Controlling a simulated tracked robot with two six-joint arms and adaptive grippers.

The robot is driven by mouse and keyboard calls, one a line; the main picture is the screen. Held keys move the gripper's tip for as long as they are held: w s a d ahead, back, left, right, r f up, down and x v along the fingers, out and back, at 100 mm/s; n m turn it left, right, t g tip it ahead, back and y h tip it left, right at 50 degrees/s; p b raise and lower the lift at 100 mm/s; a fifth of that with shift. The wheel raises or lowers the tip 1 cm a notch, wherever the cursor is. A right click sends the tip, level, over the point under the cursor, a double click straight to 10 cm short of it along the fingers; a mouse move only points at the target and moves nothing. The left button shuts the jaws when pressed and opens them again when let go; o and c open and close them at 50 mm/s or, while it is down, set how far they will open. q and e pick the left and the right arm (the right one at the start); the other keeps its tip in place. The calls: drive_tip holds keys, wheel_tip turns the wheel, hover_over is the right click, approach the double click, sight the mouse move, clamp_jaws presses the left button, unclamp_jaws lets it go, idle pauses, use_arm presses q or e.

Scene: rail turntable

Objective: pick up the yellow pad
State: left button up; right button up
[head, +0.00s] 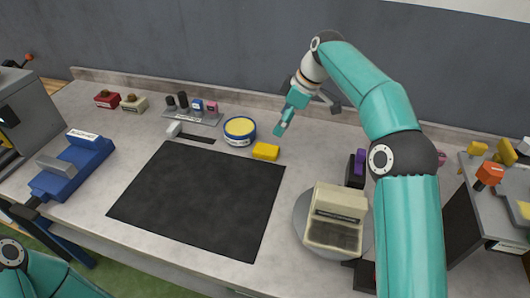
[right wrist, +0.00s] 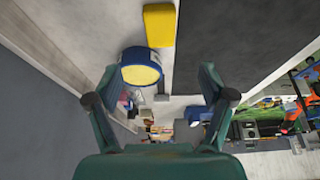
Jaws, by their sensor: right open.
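The yellow pad (head: 266,151) is a small block lying on the bench at the upper right corner of the black mat (head: 200,200). In the right wrist view the pad (right wrist: 160,25) is at the top centre, beyond my fingertips. My right gripper (head: 284,124) is above the bench, behind and slightly right of the pad and apart from it. In the right wrist view its fingers (right wrist: 160,82) are spread wide with nothing held between them. My left gripper is out of view; only a piece of my left arm shows at the lower left.
A round blue tin with a yellow top (head: 240,131) stands just left of the pad. A beige device (head: 337,218) sits on a round turntable to the right. A blue vise (head: 73,167) is at the left. A rack (head: 193,115) stands near the back wall.

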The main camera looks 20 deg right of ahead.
hover_over(266, 148)
drive_tip(key=s+d, duration=0.2)
drive_tip(key=f, duration=0.5)
drive_tip(key=shift+w, duration=0.2)
drive_tip(key=shift+f, duration=0.5)
drive_tip(key=shift+x, duration=2.75)
drive_tip(key=shift+w, duration=0.15)
drive_tip(key=shift+r, duration=0.1)
drive_tip(key=c, duration=1.1)
drive_tip(key=shift+c, duration=0.2)
wheel_tip(266, 148, up, 10)
drive_tip(key=p, duration=0.1)
drive_tip(key=shift+p, duration=0.3)
